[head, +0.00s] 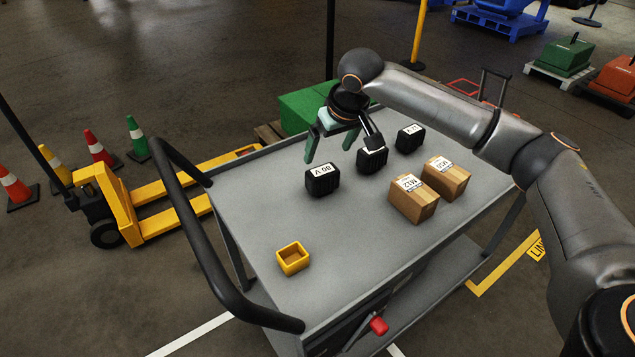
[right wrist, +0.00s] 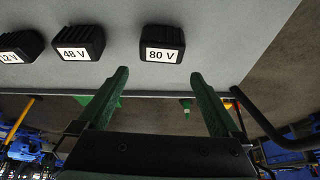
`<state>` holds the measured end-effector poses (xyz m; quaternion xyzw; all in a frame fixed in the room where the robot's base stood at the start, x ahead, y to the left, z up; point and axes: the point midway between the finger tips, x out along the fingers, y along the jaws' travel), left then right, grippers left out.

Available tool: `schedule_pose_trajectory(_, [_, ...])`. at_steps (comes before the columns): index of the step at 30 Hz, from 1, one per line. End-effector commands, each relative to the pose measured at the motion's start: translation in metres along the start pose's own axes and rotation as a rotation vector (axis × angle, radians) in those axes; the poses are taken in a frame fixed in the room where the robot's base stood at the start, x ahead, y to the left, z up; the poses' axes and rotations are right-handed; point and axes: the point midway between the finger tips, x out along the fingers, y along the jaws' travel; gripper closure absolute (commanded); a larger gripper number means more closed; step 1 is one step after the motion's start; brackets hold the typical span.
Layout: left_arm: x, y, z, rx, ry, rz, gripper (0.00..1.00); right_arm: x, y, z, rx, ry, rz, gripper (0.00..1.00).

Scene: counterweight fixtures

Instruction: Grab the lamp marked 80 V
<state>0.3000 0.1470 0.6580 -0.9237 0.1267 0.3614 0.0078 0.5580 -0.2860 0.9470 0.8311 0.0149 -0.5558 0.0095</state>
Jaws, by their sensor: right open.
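The lamp marked 80 V is a black ribbed block with a white label (head: 322,180), standing on the grey cart top. It also shows in the right wrist view (right wrist: 162,42), its label readable, ahead of the fingertips and roughly centred between them. My right gripper (head: 330,150) is open and empty, above the cart's far edge, just behind and above the 80 V lamp. Its green fingers (right wrist: 160,76) are apart from the lamp. A similar lamp marked 48 V (right wrist: 78,43) stands beside it, partly hidden by my wrist in the head view. My left gripper is not in view.
Another lamp marked 12 V (head: 410,139) stands farther right. Two cardboard boxes (head: 413,200) (head: 446,180) stand right of the lamps. A small yellow open box (head: 293,259) is near the cart's front left. The cart top (head: 345,240) is clear between them. A black handle (head: 200,235) rises at left.

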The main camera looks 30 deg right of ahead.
Motion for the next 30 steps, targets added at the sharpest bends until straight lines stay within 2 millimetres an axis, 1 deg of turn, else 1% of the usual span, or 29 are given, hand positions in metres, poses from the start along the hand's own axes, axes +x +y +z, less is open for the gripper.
schedule_pose_trajectory(1, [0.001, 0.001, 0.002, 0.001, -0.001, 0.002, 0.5, 0.01, 0.0, 0.001, 0.0, -0.004, 0.001, 0.0])
schedule_pose_trajectory(6, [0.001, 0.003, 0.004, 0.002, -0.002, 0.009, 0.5, 0.041, -0.001, 0.002, -0.001, -0.003, 0.0, 0.0])
schedule_pose_trajectory(9, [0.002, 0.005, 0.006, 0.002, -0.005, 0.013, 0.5, 0.055, -0.001, 0.001, -0.002, -0.003, 0.0, 0.0])
schedule_pose_trajectory(16, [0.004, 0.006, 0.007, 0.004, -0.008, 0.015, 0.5, 0.073, -0.001, 0.003, -0.003, -0.002, 0.001, 0.0])
schedule_pose_trajectory(21, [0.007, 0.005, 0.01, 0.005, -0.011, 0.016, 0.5, 0.099, -0.002, 0.01, -0.003, -0.002, 0.001, 0.0])
schedule_pose_trajectory(24, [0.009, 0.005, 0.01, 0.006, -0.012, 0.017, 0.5, 0.111, -0.002, 0.009, -0.002, -0.002, 0.0, 0.0])
schedule_pose_trajectory(27, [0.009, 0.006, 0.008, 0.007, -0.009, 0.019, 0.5, 0.117, -0.002, 0.009, -0.002, 0.0, 0.0, 0.0])
schedule_pose_trajectory(30, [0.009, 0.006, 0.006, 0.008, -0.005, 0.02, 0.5, 0.118, -0.002, 0.008, -0.002, 0.001, 0.0, 0.0])
